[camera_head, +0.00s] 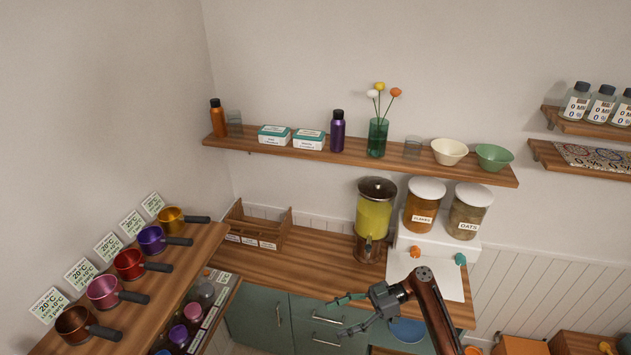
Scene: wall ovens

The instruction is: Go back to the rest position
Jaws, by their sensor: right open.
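My right gripper (343,314) reaches in from the lower right on a brown arm. Its fingers are spread and nothing shows between them. It appears in front of the wooden counter's (335,270) front edge and the green drawers (262,310). A blue round thing (408,329) is partly hidden behind the arm. My left gripper is not in the picture.
A yellow-green dispenser (374,215) stands on the counter, left of the flakes jar (421,207) and oats jar (468,212). A wall shelf (265,146) holds bottles, boxes, a vase and bowls. Several coloured pots (130,264) line the left shelf. Mid-counter is clear.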

